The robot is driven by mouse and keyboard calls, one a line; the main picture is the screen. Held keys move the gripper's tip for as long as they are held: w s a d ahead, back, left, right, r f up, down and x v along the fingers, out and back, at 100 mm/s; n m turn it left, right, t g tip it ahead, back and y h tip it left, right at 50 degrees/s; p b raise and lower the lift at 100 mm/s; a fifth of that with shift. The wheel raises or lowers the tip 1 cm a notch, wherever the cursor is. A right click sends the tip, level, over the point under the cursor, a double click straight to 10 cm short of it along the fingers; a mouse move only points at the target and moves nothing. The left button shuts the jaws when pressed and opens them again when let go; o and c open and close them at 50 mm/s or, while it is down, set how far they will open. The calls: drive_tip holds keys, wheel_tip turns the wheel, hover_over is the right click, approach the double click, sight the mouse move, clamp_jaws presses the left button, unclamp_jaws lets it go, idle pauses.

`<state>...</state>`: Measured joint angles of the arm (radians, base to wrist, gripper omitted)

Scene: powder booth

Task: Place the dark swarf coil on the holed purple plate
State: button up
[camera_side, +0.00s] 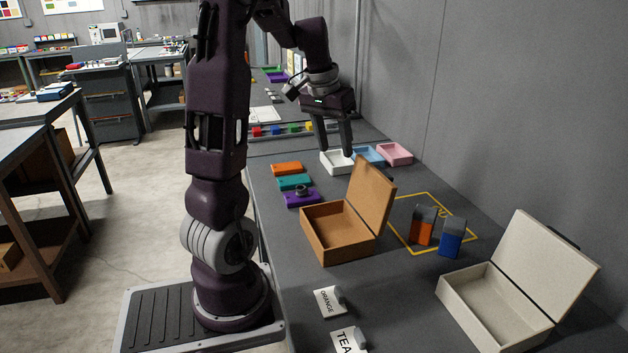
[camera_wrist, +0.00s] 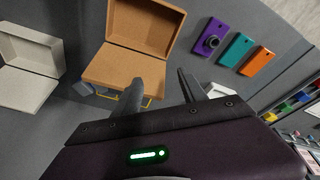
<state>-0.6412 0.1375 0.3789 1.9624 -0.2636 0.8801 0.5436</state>
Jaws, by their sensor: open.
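The dark swarf coil (camera_side: 301,190) is a small dark ring resting on the purple plate (camera_side: 290,200), nearest of a row of three plates. In the wrist view the coil (camera_wrist: 211,42) also lies on the purple plate (camera_wrist: 217,28), near its middle. The plate's holes are too small to make out clearly. My gripper (camera_side: 335,152) is open and empty, raised near the small trays and beyond the plates. In the wrist view my gripper (camera_wrist: 159,77) has its fingers apart, with nothing between them, well away from the coil.
A teal plate (camera_side: 293,182) and an orange plate (camera_side: 287,168) lie beyond the purple one. An open brown box (camera_side: 322,243) stands close beside it. White (camera_side: 329,170), blue (camera_side: 369,154) and pink (camera_side: 396,157) trays lie farther back. An open white box (camera_side: 483,330) stands front right.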

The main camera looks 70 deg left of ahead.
drive_tip(key=d+r+m+t, duration=0.1)
drive_tip(key=d+r+m, duration=0.25)
drive_tip(key=d, duration=0.95)
drive_tip(key=s+d+m+t, duration=0.1)
drive_tip(key=s+d+m, duration=0.1)
drive_tip(key=s+d, duration=0.3)
drive_tip(key=s+d+m+t, duration=0.1)
drive_tip(key=s+d, duration=0.5)
drive_tip(key=d, duration=0.5)
drive_tip(key=shift+s+f+m+h, duration=0.2)
drive_tip(key=shift+f+m+h, duration=0.15)
drive_tip(key=shift+h, duration=0.05)
